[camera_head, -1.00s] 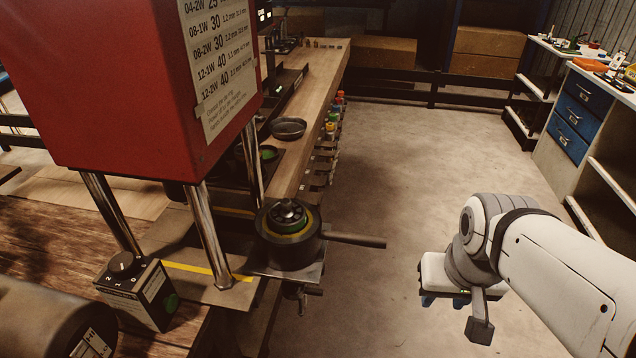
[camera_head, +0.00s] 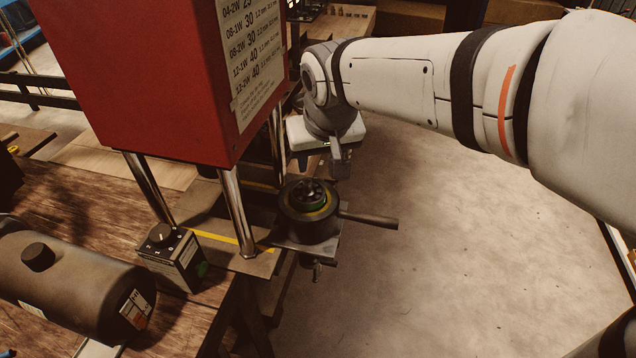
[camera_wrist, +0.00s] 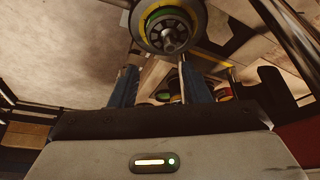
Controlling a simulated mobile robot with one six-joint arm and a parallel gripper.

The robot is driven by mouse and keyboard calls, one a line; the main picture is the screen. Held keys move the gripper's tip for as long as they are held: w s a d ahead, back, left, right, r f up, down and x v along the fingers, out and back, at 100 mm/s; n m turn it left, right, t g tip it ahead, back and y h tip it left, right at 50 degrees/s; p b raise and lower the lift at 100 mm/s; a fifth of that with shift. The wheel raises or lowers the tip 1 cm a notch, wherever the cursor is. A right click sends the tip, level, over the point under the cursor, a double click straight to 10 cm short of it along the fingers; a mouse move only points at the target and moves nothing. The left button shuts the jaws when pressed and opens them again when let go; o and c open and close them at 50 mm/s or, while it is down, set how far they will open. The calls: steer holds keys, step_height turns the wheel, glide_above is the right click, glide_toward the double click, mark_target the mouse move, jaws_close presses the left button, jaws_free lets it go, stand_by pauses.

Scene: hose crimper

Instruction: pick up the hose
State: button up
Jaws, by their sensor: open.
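I cannot make out the hose for certain in either view. My gripper (camera_wrist: 159,70) is open, with its two blue fingers apart in the wrist view. Small green and red round items show between and beside the fingers in the wrist view, too small to identify.
The red crimper housing (camera_head: 140,75) stands on steel posts. A lever (camera_head: 370,220) sticks out right from the die head. A black control box (camera_head: 175,258) and a dark cylindrical tank (camera_head: 75,275) are on the wooden bench. The floor (camera_head: 450,240) to the right is open.

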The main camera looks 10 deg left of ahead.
mark_target(308, 180)
steer(key=x, duration=0.2)
steer(key=a+p+x, duration=0.1)
steer(key=x, duration=0.4)
steer(key=shift+s+a+f, duration=0.15)
steer(key=shift+a+f, duration=0.1)
steer(key=shift+a, duration=0.05)
steer(key=shift+c, duration=0.5)
jaws_close()
